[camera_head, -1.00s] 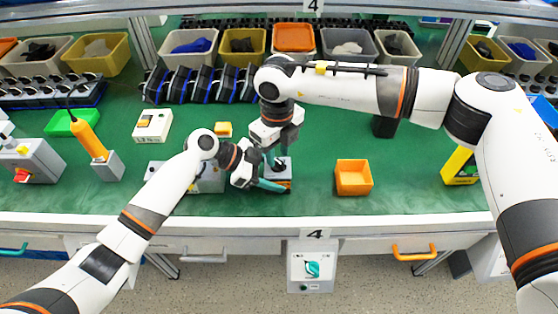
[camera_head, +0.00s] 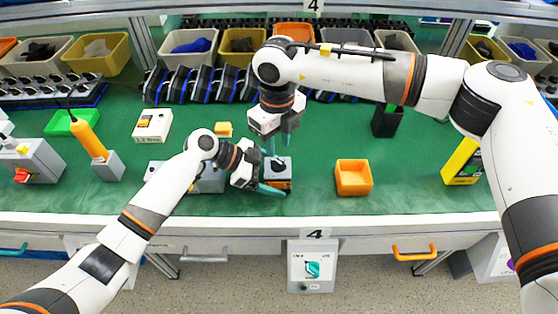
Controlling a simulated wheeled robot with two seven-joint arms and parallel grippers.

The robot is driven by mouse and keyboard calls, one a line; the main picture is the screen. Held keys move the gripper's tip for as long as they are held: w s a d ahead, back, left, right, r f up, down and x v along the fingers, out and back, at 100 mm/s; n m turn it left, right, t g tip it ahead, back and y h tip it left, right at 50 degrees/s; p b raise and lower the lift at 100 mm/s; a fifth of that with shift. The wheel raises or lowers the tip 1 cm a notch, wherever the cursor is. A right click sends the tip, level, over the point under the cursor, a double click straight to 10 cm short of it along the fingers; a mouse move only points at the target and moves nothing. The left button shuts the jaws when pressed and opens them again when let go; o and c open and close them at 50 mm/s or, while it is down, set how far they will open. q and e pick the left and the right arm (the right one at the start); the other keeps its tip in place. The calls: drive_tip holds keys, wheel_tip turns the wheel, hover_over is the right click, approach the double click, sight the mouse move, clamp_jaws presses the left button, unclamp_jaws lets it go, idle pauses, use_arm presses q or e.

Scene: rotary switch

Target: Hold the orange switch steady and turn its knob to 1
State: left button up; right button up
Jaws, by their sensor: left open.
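The orange switch (camera_head: 283,184), a small box with a grey top and an orange lower part, sits on the green bench near its front edge. Its dark knob (camera_head: 276,162) is on top; its setting is too small to read. My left gripper (camera_head: 268,172) is open at the switch, coming from the left. One teal finger lies along the switch's front side; whether it touches is unclear. My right gripper (camera_head: 278,146) points down just above and behind the knob, its teal fingers apart and seemingly empty.
An orange bin (camera_head: 353,178) stands to the right of the switch, with clear bench between. A grey box (camera_head: 208,180) lies left, partly behind my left arm. A yellow block (camera_head: 223,129) and a black holder (camera_head: 386,122) stand further back.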

use_arm(q)
drive_tip(key=v, duration=1.2)
